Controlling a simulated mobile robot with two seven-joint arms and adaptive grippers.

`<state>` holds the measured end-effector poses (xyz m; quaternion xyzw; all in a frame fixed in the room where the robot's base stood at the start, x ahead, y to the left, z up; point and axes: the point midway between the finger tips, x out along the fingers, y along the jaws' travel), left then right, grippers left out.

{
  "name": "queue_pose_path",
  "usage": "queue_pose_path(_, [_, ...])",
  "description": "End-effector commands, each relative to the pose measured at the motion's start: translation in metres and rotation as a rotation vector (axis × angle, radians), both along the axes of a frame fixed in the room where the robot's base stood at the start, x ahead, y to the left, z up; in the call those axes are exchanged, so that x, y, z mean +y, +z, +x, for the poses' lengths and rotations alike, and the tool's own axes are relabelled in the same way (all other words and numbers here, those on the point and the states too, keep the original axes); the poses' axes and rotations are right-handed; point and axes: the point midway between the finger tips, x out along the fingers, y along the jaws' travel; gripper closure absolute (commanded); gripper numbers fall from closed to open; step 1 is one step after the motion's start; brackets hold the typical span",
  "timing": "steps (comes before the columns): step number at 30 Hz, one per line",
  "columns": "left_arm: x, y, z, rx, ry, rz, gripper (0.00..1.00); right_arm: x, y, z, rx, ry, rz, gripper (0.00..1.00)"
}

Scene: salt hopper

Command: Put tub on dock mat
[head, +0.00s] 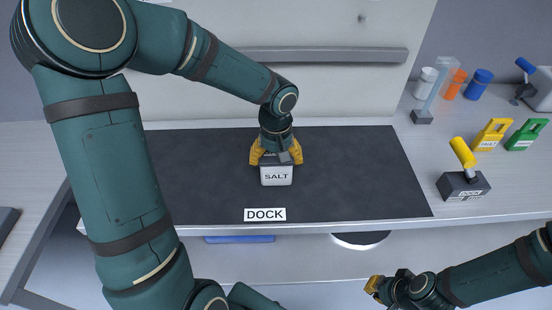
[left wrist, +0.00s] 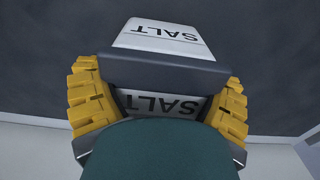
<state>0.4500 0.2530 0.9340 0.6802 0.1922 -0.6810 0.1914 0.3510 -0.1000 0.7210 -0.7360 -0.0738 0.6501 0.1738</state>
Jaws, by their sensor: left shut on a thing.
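The tub (head: 276,177) is white with a dark band and reads SALT. It is over the dark dock mat (head: 350,180), near the mat's middle, behind the white DOCK label (head: 265,214). My left gripper (head: 276,158) is shut on the tub, with yellow fingers on both sides of it. The left wrist view shows the tub (left wrist: 165,40) between the yellow fingers (left wrist: 158,100), with the dark mat behind it. I cannot tell whether the tub's base touches the mat. My right gripper (head: 375,287) is low at the front right, away from the tub; its finger opening is unclear.
On the right of the counter stand a dark block with a yellow handle (head: 464,185), a yellow tag (head: 492,134), a green tag (head: 526,135), and several small containers, including a blue one (head: 478,84). A grey bar (head: 325,55) runs behind the mat. The mat's right side is clear.

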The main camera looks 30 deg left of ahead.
Motion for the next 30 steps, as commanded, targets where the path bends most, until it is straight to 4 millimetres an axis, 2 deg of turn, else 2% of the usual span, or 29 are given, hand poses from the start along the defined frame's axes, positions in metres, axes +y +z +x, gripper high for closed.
queue_pose_path(2, [0.0,-0.001,0.0,-0.001,0.0,0.001,0.61,0.0,-0.001,0.0,0.0,0.0,0.0,1.0])
queue_pose_path(3, [0.0,-0.002,0.0,0.0,0.0,0.0,0.12,0.0,-0.002,0.0,-0.001,0.0,0.0,1.0])
queue_pose_path(4, [0.0,-0.001,0.0,0.0,0.0,0.0,0.02,0.0,-0.002,0.0,-0.001,0.0,0.0,1.0])
queue_pose_path(14, [0.0,0.0,0.0,0.0,0.0,0.0,0.0,0.0,0.0,0.0,0.0,0.0,0.0,1.0])
queue_pose_path(17, [0.0,0.008,0.001,-0.002,0.0,0.0,0.0,0.0,0.003,0.0,0.001,0.0,0.0,1.0])
queue_pose_path(30, [0.0,0.092,0.001,-0.004,0.0,0.001,0.0,0.001,0.025,-0.005,0.011,0.002,0.003,1.0])
